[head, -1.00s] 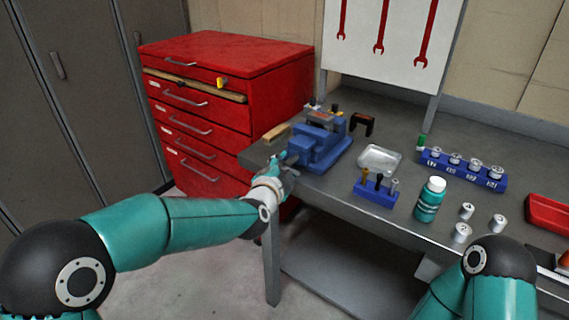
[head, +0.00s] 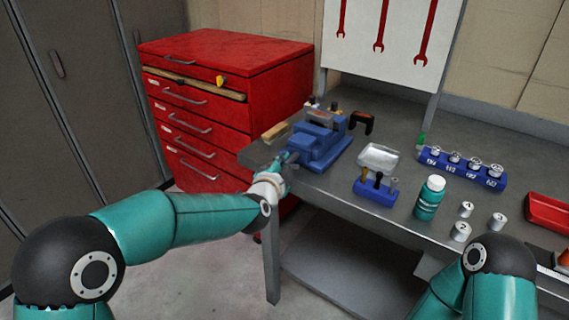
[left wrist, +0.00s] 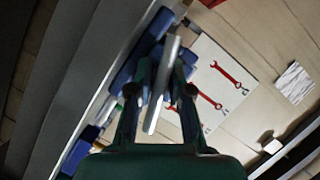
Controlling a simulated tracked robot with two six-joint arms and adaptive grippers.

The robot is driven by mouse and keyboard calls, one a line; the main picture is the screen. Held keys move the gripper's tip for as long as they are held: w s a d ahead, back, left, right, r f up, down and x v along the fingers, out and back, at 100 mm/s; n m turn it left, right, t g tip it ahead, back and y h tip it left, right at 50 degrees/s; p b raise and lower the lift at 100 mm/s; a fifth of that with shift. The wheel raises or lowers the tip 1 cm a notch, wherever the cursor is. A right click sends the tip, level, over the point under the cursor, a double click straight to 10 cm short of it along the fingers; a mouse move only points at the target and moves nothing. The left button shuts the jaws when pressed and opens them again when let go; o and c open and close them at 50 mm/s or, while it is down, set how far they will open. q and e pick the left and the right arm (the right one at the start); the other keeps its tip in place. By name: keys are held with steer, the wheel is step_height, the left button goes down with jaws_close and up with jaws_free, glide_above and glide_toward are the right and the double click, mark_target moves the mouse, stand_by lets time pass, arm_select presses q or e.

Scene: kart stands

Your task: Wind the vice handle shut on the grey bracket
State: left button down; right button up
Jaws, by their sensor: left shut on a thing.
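The blue vice (head: 322,146) stands on the near left part of the grey bench. Its body also shows, blurred and partly hidden, in the left wrist view (left wrist: 128,72). My left gripper (head: 287,162) is at the vice's near left end. In the left wrist view my left gripper (left wrist: 160,88) is shut on the vice handle (left wrist: 163,85), a pale grey bar that runs between the fingers. The handle is too small to make out in the head view. Small grey and reddish parts show at the top of the vice; I cannot tell the grey bracket apart there. My right gripper is out of view.
A wooden block (head: 274,132) lies left of the vice. The red drawer cabinet (head: 225,65) stands behind left.

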arm_select(q)
steer(key=shift+r, duration=0.15)
steer(key=shift+n+g, duration=0.3)
steer(key=shift+n, duration=0.1)
steer(key=shift+w+a+n, duration=0.1)
steer(key=shift+n, duration=0.4)
steer(key=shift+n+g+h+b, duration=0.3)
steer(key=shift+n+g+h, duration=0.1)
steer(key=shift+n+g, duration=0.15)
steer(key=n+b, duration=0.1)
steer(key=b, duration=0.3)
steer(key=n+g+h+b, duration=0.1)
steer(key=n+b, duration=0.1)
steer(key=b, duration=0.2)
steer(key=n+g+h+b, duration=0.1)
steer(key=b, duration=0.3)
steer(key=shift+f+n, duration=0.25)
steer(key=shift+f, duration=0.15)
steer(key=shift+r+n+g+h+b, duration=0.15)
steer(key=shift+n+g+h+b, duration=0.1)
steer(key=shift+n+h+b, duration=0.3)
steer(key=shift+a+r+n+g+h+b, duration=0.1)
steer(key=shift+n+g+h+b, duration=0.45)
steer(key=shift+n, duration=0.4)
steer(key=shift+n+h+b, duration=0.55)
steer(key=shift+n+h, duration=0.05)
steer(key=shift+n, duration=0.6)
steer(key=shift+n+g+h+b, duration=0.45)
steer(key=shift+n+h, duration=0.35)
steer(key=shift+n, duration=0.6)
